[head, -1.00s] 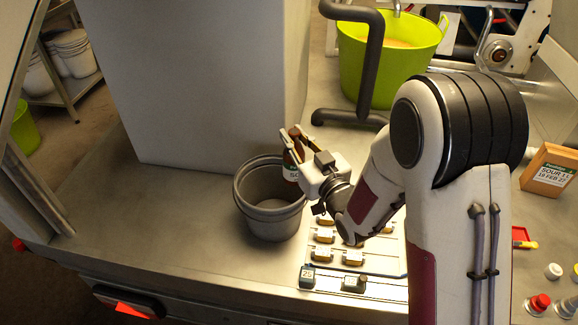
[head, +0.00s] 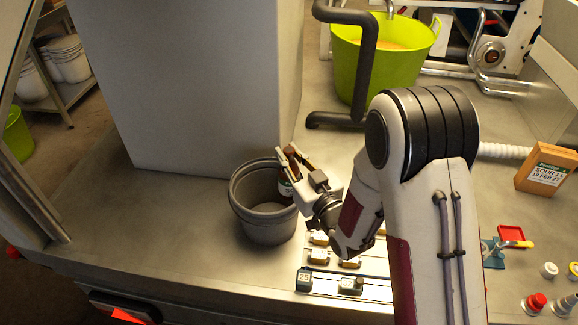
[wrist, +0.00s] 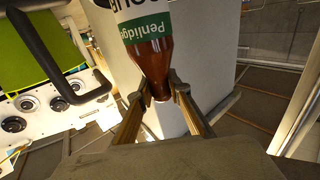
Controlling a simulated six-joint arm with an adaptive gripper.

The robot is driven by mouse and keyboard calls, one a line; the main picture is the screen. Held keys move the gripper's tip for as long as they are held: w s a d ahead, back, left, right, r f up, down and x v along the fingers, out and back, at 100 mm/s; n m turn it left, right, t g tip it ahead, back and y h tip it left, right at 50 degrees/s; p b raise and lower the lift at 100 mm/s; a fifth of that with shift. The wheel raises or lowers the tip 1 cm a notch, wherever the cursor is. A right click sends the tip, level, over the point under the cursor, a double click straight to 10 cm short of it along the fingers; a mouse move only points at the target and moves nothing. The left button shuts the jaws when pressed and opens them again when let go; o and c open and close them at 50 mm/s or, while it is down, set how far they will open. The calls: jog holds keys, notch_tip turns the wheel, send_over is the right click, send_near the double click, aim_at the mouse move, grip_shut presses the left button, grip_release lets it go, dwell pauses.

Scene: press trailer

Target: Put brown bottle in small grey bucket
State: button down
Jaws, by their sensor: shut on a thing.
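The brown bottle (head: 285,185) has a white and green label and is partly hidden by my gripper (head: 291,157) in the head view. My gripper is shut on the bottle; in the wrist view the two fingers (wrist: 160,92) close on either side of the bottle's brown glass (wrist: 151,68). The small grey bucket (head: 262,222) stands on the metal counter. The bottle is at the right side of the bucket's mouth, overlapping its right rim in the picture. I cannot tell whether it touches the bucket.
A large grey block (head: 190,80) stands behind the bucket. A lime-green tub (head: 378,70) and a dark bent pipe (head: 362,75) are at the back. A tray of small blocks (head: 345,284) lies in front right. The counter (head: 160,230) left of the bucket is clear.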

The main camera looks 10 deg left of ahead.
aim_at(294, 172)
jog(key=shift+f, duration=2.55)
jog(key=c, duration=1.9)
grip_release()
jog(key=shift+r, duration=0.15)
jog(key=shift+r+v, duration=0.2)
jog(key=shift+v, duration=1.7)
jog(key=shift+r+v, duration=0.2)
jog(key=shift+v, duration=1.65)
